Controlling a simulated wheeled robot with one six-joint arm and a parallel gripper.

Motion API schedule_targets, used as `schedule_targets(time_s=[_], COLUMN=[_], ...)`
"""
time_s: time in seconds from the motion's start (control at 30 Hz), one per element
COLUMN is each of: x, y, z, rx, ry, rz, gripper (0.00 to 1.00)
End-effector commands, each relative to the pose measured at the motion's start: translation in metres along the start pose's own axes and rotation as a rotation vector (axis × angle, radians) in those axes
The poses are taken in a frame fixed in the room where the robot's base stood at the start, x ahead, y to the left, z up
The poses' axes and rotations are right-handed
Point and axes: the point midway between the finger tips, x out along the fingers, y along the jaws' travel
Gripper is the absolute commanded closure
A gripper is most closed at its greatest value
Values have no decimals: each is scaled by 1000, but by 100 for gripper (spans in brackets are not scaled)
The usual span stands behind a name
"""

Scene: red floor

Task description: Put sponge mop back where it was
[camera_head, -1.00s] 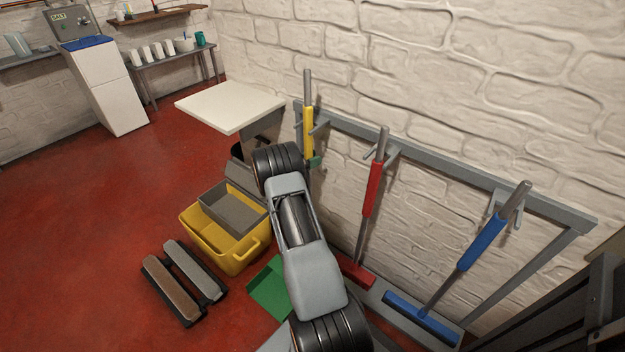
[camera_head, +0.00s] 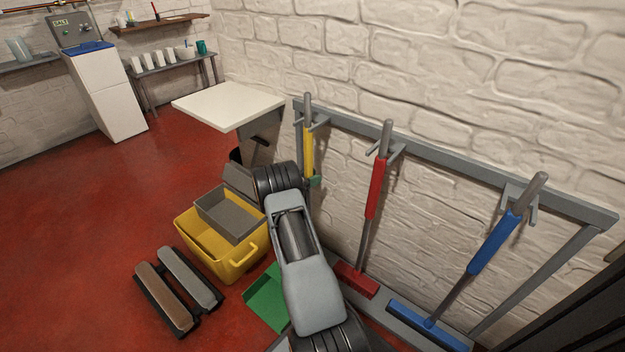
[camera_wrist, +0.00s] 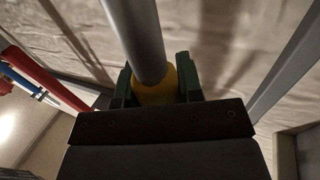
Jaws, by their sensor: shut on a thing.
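The sponge mop (camera_head: 309,150) has a grey pole with a yellow grip and stands near upright at the left end of the wall rack. Its pole crosses the leftmost hook (camera_head: 321,122); I cannot tell whether it rests between the prongs. My gripper (camera_head: 314,181) is shut on the lower part of the yellow grip. In the wrist view, the green fingers of my gripper (camera_wrist: 156,88) sit on both sides of the yellow grip, and the grey pole (camera_wrist: 135,35) rises from it. The mop's lower end is hidden behind my arm.
The grey rack (camera_head: 450,161) also holds a red broom (camera_head: 374,190) and a blue broom (camera_head: 492,242) to the right. A white table (camera_head: 228,104) stands close left. A yellow bucket (camera_head: 240,262), a green dustpan (camera_head: 266,300) and brushes (camera_head: 180,285) lie on the floor.

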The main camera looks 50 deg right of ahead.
Motion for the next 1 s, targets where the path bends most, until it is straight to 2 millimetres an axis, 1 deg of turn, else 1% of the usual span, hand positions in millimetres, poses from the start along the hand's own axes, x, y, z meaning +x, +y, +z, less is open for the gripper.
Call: schedule_targets(time_s=[0.1, 0.27, 0.3, 0.53, 0.57, 0.77, 0.87, 1.0], x=[0, 0, 0, 0, 0, 0, 0, -19], y=[0, 0, 0, 0, 0, 0, 0, -1], z=[-2, 2, 2, 2, 2, 2, -4, -3], rx=[2, 2, 0, 0, 0, 0, 1, -2], ry=[2, 2, 0, 0, 0, 0, 0, 0], rz=[0, 0, 0, 0, 0, 0, 0, -3], gripper=[100, 100, 64, 42, 41, 41, 41, 41])
